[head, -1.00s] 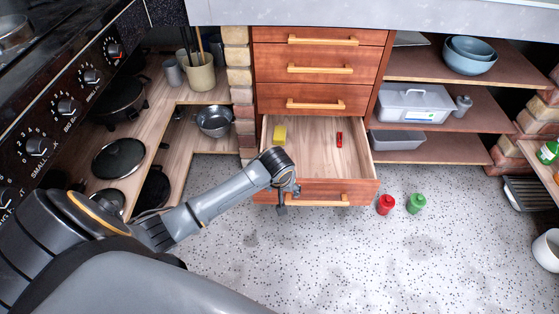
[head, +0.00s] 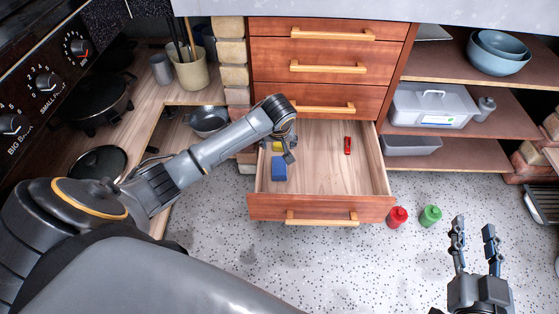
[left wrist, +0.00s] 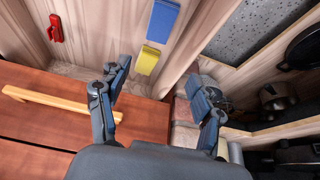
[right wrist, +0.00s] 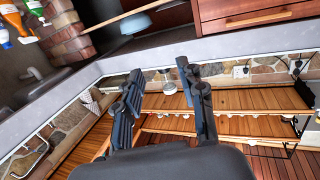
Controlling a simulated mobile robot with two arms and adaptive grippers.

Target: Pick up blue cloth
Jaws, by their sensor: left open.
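The blue cloth (head: 279,168) is a small flat block shape lying in the open drawer (head: 320,209), at its left side. It also shows in the left wrist view (left wrist: 163,20), beyond the fingertips. A yellow piece (head: 277,146) lies just behind it, partly covered by my arm in the head view. My left gripper (head: 288,146) is open and empty above the drawer's back left part, apart from the cloth. In the left wrist view its fingers (left wrist: 157,76) are spread. My right gripper (head: 473,228) is open and empty over the floor at the right.
A red item (head: 347,145) lies in the drawer's back right. Closed drawers (head: 322,60) rise directly behind. A red bottle (head: 397,217) and a green bottle (head: 430,215) stand on the floor right of the drawer. Shelves (head: 455,155) are at the right; the drawer's middle is clear.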

